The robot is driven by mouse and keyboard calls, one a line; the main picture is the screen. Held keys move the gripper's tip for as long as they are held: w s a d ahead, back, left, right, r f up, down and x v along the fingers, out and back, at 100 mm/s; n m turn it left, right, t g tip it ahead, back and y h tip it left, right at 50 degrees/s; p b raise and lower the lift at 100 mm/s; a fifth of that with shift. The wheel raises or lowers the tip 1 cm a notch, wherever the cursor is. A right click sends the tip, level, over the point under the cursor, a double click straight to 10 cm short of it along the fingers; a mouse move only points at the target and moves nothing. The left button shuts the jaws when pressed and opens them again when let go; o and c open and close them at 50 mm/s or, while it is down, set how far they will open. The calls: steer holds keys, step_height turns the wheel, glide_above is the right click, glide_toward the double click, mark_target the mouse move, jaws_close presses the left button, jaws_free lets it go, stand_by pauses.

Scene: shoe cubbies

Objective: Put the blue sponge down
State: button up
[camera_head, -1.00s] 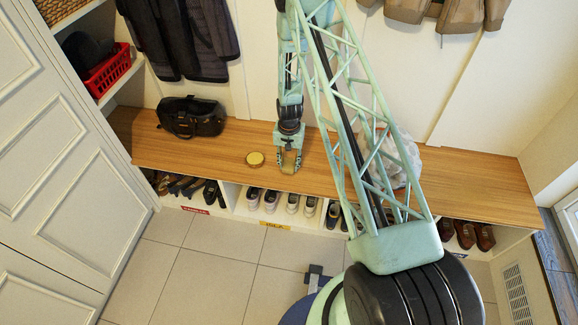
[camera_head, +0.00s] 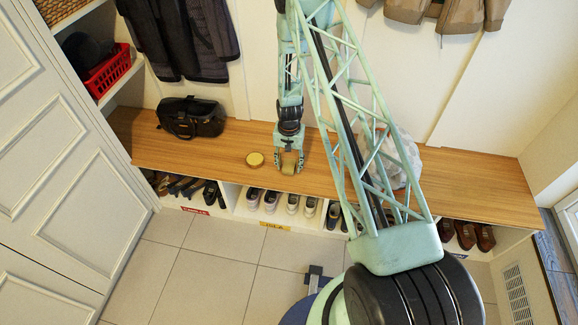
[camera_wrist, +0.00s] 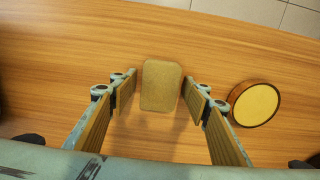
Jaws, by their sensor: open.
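A tan block with rounded corners, sponge-like in shape (camera_wrist: 161,86), lies on the wooden bench between my fingers. It looks tan, not blue, and no blue sponge shows. In the head view the block (camera_head: 289,168) is small and partly framed by the fingers. My gripper (camera_head: 289,165) is low over the bench near its front edge. In the wrist view my gripper (camera_wrist: 160,90) is open, with a finger on each side of the block.
A round yellow-topped tin (camera_head: 255,159) stands on the wooden bench (camera_head: 460,180) just left of my gripper. A black bag (camera_head: 190,117) sits farther left. A pale plastic bag (camera_head: 408,160) is at the right. Shoes (camera_head: 292,204) fill the cubbies below.

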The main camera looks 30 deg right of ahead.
mark_target(289, 165)
steer(key=shift+r, duration=0.1)
step_height(289, 165, up, 12)
steer(key=p, duration=0.2)
steer(key=shift+p, duration=0.3)
steer(key=shift+r, duration=0.2)
stand_by(0.8)
